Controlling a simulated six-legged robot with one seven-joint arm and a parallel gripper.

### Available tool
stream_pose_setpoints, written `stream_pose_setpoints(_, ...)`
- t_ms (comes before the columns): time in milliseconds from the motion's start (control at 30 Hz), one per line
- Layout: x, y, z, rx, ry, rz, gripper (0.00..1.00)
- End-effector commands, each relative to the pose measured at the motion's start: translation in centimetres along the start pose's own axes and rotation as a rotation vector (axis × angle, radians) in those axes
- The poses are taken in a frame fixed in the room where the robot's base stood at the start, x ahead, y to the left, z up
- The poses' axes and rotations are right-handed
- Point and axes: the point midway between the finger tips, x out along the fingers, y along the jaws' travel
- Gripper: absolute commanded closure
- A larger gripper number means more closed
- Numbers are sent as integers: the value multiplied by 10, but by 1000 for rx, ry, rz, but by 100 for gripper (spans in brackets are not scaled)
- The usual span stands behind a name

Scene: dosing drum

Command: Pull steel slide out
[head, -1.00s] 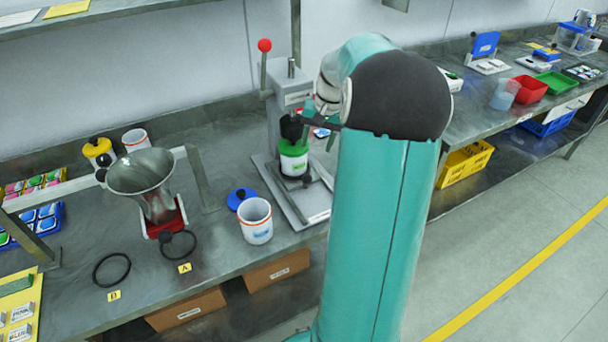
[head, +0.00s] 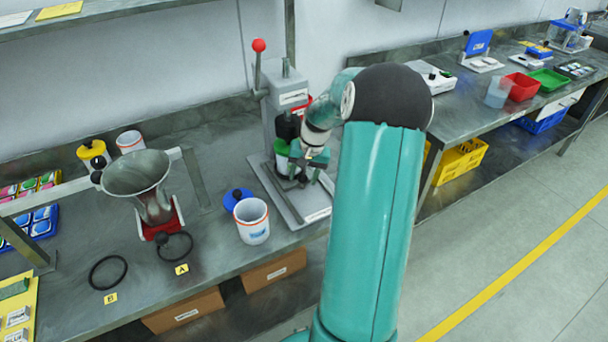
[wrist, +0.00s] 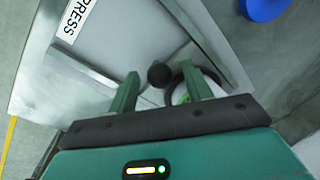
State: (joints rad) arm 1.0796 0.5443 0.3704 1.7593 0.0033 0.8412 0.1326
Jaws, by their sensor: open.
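The press (head: 283,105) stands on the bench with a grey base plate (head: 315,208); its PRESS label shows in the wrist view (wrist: 75,18). A pale steel plate (wrist: 130,40) lies between rails there; I cannot tell for sure that it is the slide. A black knob (wrist: 160,75) shows between my fingertips, with space on both sides. My gripper (wrist: 160,70) is open and holds nothing. In the head view my gripper (head: 305,158) is low at the press front, partly hiding the green and white tub (head: 282,152).
A white cup (head: 252,222) and a blue lid (head: 236,198) stand left of the base plate. A steel funnel (head: 140,175) on a red stand is further left. The press lever has a red ball (head: 259,45). A second bench (head: 455,112) is at the right.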

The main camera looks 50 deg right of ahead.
Motion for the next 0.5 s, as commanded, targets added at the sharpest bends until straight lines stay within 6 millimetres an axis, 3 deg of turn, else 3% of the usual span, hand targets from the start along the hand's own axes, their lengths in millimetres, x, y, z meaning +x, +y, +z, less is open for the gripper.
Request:
stream_pose_setpoints(100, 0, 0, 0, 0, 0, 0, 50)
stream_pose_setpoints(367, 0, 0, 0, 0, -1, 0, 100)
stream_pose_setpoints(500, -1, 1, 1, 0, -1, 0, 100)
